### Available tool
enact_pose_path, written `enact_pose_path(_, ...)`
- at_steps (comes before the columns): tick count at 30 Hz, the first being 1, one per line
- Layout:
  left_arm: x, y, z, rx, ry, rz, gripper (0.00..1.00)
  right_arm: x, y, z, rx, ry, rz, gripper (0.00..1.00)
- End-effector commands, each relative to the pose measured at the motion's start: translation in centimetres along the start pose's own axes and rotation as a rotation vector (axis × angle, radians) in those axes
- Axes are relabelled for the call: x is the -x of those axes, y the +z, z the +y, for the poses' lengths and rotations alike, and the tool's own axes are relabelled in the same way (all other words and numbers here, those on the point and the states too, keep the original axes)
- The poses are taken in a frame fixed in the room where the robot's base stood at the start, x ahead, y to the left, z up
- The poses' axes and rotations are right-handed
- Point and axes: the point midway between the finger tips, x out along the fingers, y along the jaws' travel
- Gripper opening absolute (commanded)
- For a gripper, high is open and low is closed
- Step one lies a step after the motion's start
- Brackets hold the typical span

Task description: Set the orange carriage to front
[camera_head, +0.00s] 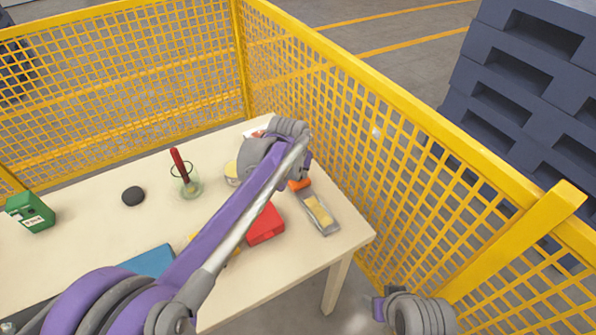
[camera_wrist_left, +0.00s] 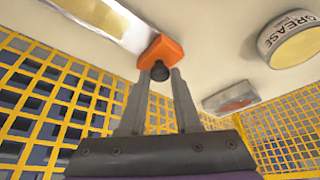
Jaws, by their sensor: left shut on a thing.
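The orange carriage (camera_head: 299,184) sits at the far end of a grey rail (camera_head: 331,228) with a yellow strip, on the right side of the table. In the left wrist view the carriage (camera_wrist_left: 160,50) has a dark round knob (camera_wrist_left: 160,72) facing me. My left gripper (camera_wrist_left: 157,76) is shut on this knob, one finger on each side. In the head view my left arm hides most of that gripper. Part of my right arm shows at the bottom right of the head view, away from the table; its fingers do not show.
A red box (camera_head: 265,224) lies left of the rail under my left arm. A grease can (camera_wrist_left: 290,40), a glass with a red-handled tool (camera_head: 187,180), a black puck (camera_head: 133,196) and a green box (camera_head: 31,212) stand on the table (camera_head: 90,230). Yellow mesh fencing (camera_head: 390,150) runs close along the right.

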Motion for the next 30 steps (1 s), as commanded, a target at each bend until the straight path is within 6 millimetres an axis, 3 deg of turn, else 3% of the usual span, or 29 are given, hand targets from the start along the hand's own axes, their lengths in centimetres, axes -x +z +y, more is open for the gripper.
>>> enact_pose_path(8,0.2,0.2,0.3,-0.001,0.000,0.001,0.00,0.0,0.0,0.0,0.000,0.000,0.000,0.59)
enact_pose_path(21,3.2,7.3,8.2,-0.005,0.003,0.000,0.00,1.0,-0.5,0.0,0.000,0.000,0.003,0.59)
enact_pose_path(30,3.7,8.8,9.6,0.000,0.002,0.000,0.00,1.1,-0.6,0.0,0.000,0.000,0.004,0.59)
